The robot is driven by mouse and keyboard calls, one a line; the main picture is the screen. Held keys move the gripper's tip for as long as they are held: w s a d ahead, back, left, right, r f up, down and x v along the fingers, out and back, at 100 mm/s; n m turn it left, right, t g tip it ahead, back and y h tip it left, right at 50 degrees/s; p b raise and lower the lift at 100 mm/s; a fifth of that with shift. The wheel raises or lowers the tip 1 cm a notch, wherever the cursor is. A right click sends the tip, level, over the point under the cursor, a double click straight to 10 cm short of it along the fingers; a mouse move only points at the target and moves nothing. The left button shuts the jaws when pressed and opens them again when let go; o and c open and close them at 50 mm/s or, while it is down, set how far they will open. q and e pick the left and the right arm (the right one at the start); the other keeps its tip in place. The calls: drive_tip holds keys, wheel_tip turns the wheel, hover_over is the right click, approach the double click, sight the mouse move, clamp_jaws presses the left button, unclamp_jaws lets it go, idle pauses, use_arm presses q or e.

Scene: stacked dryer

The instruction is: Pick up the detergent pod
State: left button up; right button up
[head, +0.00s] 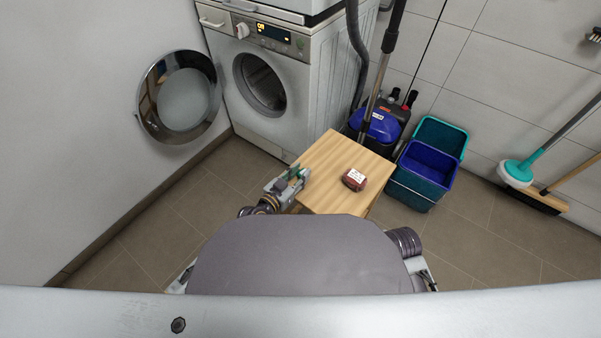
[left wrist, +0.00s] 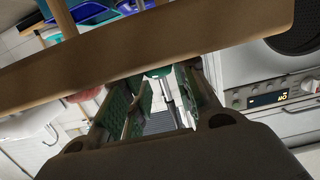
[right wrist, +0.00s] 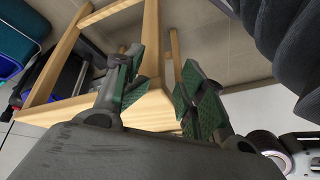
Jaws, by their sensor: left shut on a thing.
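A small red item with a white label (head: 354,179), which I take for the detergent pod, sits on the wooden table (head: 325,165), right of its middle. My left gripper (head: 292,180) is at the table's left edge, apart from the red item. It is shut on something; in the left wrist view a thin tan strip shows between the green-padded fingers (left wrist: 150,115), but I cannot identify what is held. A wooden bar (left wrist: 170,42) crosses that view. My right gripper (right wrist: 165,88) is open, with the wooden frame (right wrist: 150,108) showing between and behind its fingers. It is hidden in the head view.
A washing machine (head: 300,95) with its round door (head: 178,98) open stands behind the table. A blue-topped vacuum (head: 378,125) and blue and teal buckets (head: 425,185) stand to the right. Brooms lean at the far right wall. Tiled floor (head: 160,235) is clear at left.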

use_arm(q)
wheel_tip(320, 180, up, 7)
drive_tip(key=p, duration=0.3)
drive_tip(key=shift+w+f, duration=0.1)
drive_tip(key=shift+f, duration=0.05)
drive_tip(key=shift+r+p, duration=0.55)
drive_tip(key=shift+r, duration=0.6)
use_arm(e)
drive_tip(key=shift+s+d+r+g+h, duration=0.25)
drive_tip(key=shift+d+r+g+h, duration=0.1)
drive_tip(key=shift+d+r, duration=0.25)
drive_tip(key=shift+s+d+r+g+h, duration=0.25)
drive_tip(key=shift+d+r+g, duration=0.1)
drive_tip(key=shift+d+r, duration=0.25)
drive_tip(key=shift+w+r, duration=0.1)
drive_tip(key=shift+r, duration=0.05)
